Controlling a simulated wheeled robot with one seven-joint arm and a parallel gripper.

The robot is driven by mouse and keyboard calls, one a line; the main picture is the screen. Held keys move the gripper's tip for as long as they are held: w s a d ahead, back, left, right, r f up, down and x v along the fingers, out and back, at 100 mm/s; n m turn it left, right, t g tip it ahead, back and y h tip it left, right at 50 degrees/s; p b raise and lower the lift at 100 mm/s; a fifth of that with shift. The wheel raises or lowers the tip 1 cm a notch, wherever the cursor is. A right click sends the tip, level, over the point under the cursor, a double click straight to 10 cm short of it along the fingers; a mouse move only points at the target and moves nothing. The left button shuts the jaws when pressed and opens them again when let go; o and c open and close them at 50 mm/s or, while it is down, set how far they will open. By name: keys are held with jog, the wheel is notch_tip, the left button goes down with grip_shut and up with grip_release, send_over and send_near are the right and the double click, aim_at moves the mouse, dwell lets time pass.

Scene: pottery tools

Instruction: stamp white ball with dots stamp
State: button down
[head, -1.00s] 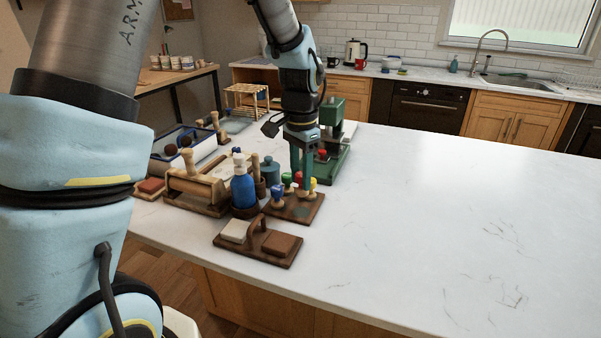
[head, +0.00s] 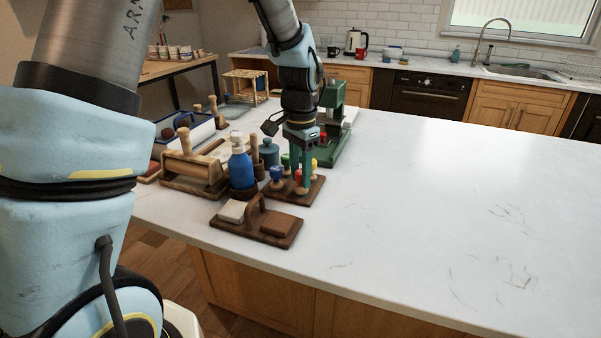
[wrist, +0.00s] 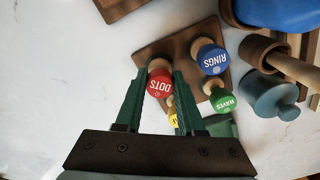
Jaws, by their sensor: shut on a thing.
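The dots stamp has a red top marked DOTS (wrist: 160,86) and stands at the wooden stamp rack (wrist: 150,53); whether it touches the rack is unclear. In the head view its red top (head: 298,175) shows between my fingers. My gripper (head: 299,187) points down, shut on this stamp; its green fingers flank the red top in the wrist view (wrist: 161,80). The blue RINGS stamp (wrist: 212,62), green WAVES stamp (wrist: 223,101) and a partly hidden yellow stamp (wrist: 173,113) stand close by. I cannot make out a white ball.
A blue bottle (head: 241,170) and teal jar (head: 269,153) stand left of the rack. A green press (head: 334,125) is behind it. A board with a white block (head: 232,211) and a brown block (head: 277,228) lies in front. The worktop (head: 430,210) to the right is clear.

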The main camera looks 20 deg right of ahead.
jog(key=shift+f, duration=0.35)
jog(key=shift+c, duration=2.2)
grip_release()
jog(key=shift+r, duration=0.1)
notch_tip(320, 180, up, 11)
jog(key=b, duration=0.2)
